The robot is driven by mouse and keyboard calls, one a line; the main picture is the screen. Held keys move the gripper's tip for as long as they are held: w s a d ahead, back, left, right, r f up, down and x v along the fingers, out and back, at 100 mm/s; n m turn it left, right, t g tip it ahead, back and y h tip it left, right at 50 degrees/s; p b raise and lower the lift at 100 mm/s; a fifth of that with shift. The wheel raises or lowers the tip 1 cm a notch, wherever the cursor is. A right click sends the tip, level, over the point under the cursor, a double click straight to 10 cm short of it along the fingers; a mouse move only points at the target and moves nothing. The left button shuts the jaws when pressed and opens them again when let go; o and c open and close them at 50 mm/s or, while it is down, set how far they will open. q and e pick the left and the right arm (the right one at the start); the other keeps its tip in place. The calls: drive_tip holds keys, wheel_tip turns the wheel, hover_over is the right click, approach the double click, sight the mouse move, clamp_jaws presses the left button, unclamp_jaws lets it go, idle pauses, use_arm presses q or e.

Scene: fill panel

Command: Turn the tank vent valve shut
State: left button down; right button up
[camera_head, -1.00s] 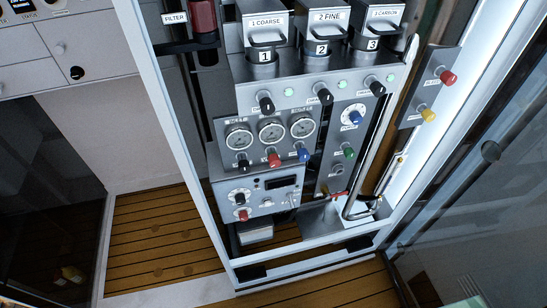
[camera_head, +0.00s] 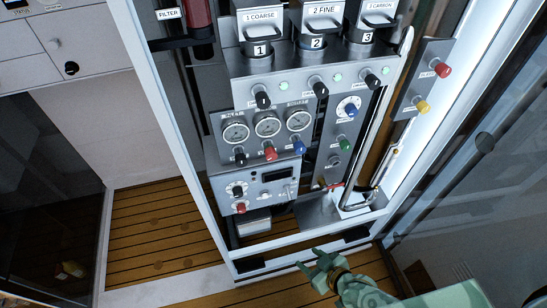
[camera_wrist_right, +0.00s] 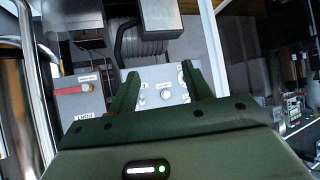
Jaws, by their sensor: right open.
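The fill panel (camera_head: 265,188) stands in a white frame and carries several knobs and gauges. Its small labels are too blurred to tell which control is the tank vent valve. A black knob (camera_head: 240,158), a red knob (camera_head: 270,153) and a blue knob (camera_head: 299,146) sit under the gauges. A green knob (camera_head: 345,142) is to their right. A red lever (camera_head: 331,186) is low on the panel. My right gripper (camera_head: 312,262) is open and empty, below and in front of the panel. In the right wrist view its fingers (camera_wrist_right: 160,85) are apart before a plate with small knobs. My left gripper is out of view.
Three filter housings (camera_head: 317,45) stand along the top. A side plate (camera_head: 421,85) with red and yellow knobs is at the right. A bent metal pipe (camera_head: 371,150) runs down beside the panel. The frame's bottom rail (camera_head: 290,242) lies between my right gripper and the panel.

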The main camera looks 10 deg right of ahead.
sight(272, 158)
drive_tip(key=w+a+r+m+t, duration=0.1)
drive_tip(key=a+r+m+t, duration=0.15)
drive_tip(key=r, duration=0.55)
drive_tip(key=w+a+r+m+t+y, duration=0.1)
drive_tip(key=w+a+r+t, duration=0.15)
drive_tip(key=r, duration=0.45)
drive_tip(key=a+r+m+t, duration=0.2)
drive_tip(key=a+r+t, duration=0.1)
drive_tip(key=r, duration=0.5)
drive_tip(key=w+h+b, duration=0.1)
drive_tip(key=w, duration=0.4)
drive_tip(key=w+m+h+b, duration=0.1)
drive_tip(key=w, duration=0.5)
drive_tip(key=w+r+h, duration=0.1)
drive_tip(key=w, duration=0.5)
drive_tip(key=shift+w+d+h+b, duration=0.15)
drive_tip(key=shift+d+h+b, duration=0.15)
drive_tip(key=shift+h+b, duration=0.1)
drive_tip(key=shift+m, duration=0.25)
drive_tip(key=c, duration=1)
